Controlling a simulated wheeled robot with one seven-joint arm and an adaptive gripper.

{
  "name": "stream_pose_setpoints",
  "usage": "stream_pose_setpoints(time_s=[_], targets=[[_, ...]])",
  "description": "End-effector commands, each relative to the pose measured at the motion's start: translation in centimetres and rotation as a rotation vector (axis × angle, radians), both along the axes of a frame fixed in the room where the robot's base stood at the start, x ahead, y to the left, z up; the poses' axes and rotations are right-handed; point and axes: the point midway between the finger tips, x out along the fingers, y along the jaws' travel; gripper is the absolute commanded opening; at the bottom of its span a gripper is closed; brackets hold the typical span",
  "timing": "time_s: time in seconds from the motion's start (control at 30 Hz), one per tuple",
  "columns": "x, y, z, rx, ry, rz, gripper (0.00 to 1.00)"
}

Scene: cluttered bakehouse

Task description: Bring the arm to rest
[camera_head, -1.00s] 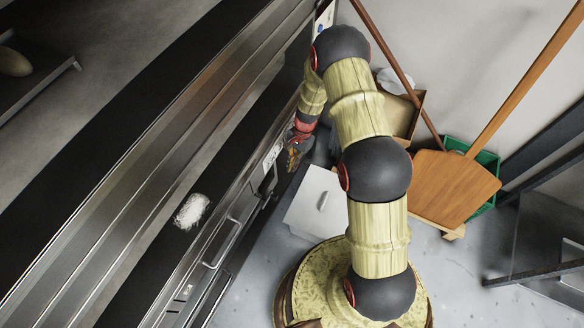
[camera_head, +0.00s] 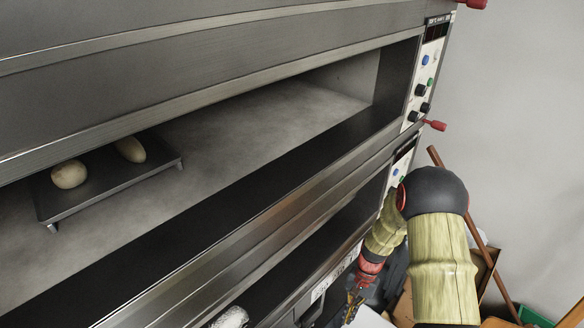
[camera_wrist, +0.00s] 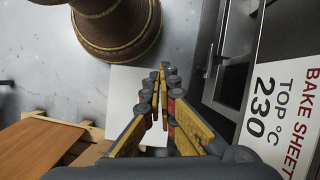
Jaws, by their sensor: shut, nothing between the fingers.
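My gripper (camera_head: 354,298) hangs at the end of my bent arm, low in the head view, close beside the front of the oven (camera_head: 300,208). In the wrist view the gripper's fingers (camera_wrist: 162,78) meet at the tips, shut with nothing between them. They point down past the oven front towards a white flat-topped box (camera_wrist: 122,95) and the grey floor. The lower part of my arm is outside the head view.
Two pale dough pieces, one round (camera_head: 69,174), lie on a dark tray (camera_head: 105,188) in the open oven deck. A white sign (camera_wrist: 280,115) is close on the right in the wrist view. A wooden peel (camera_wrist: 38,150) is at lower left.

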Motion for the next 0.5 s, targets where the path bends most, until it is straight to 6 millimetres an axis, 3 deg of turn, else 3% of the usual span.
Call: stream_pose_setpoints(time_s=[0.3,0.5], targets=[[-2.2,-0.5,12.3,-0.003,-0.115,0.204,0.00],[-4.4,-0.7,19.6,-0.027,-0.210,0.314,0.00]])
